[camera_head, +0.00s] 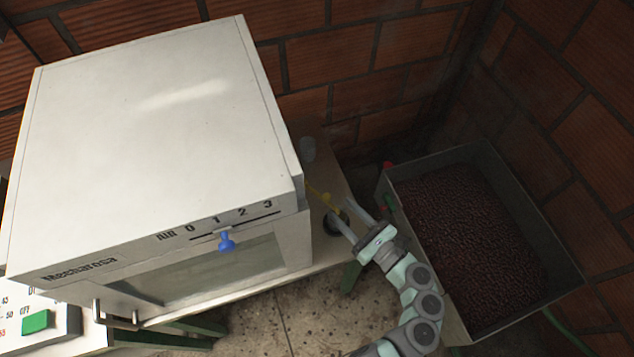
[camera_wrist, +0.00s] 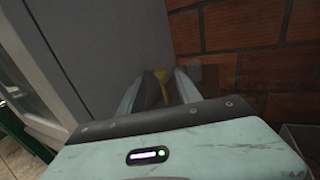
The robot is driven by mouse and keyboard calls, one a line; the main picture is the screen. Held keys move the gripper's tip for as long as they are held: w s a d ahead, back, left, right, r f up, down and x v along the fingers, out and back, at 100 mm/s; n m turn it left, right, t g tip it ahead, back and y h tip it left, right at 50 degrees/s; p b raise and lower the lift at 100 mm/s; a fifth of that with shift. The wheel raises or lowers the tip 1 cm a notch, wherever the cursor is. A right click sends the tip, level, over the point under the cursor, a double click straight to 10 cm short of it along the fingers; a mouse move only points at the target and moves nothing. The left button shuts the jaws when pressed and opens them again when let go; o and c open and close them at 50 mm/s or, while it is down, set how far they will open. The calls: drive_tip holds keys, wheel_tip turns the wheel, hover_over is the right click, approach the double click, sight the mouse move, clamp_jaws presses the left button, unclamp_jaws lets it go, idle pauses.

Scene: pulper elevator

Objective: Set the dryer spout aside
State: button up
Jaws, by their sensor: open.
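My gripper (camera_head: 349,214) is open beside the right side of the white Mecharosa machine (camera_head: 150,130). A thin yellow piece (camera_head: 325,197) shows just beyond its fingertips, close to the machine's side. In the wrist view the yellow piece (camera_wrist: 161,88) appears upright between the two open fingers (camera_wrist: 160,78). I cannot tell whether they touch it. A dark round shape (camera_head: 336,222) lies by the near finger. I cannot tell which of these parts is the dryer spout.
A metal bin (camera_head: 548,225) of dark beans stands right of my gripper. A small grey cylinder (camera_head: 308,150) is behind the yellow piece. Brick walls (camera_head: 400,60) close off the back and right. A blue knob (camera_head: 226,242) sits on the machine's front.

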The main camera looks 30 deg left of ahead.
sight(320, 195)
drive_tip(key=b+x, duration=0.1)
drive_tip(key=x, duration=0.8)
drive_tip(key=shift+w+a+b, duration=0.15)
drive_tip(key=shift+a+b, duration=0.2)
drive_tip(key=shift+a, duration=0.05)
drive_tip(key=shift+c, duration=0.5)
clamp_jaws()
idle(0.5)
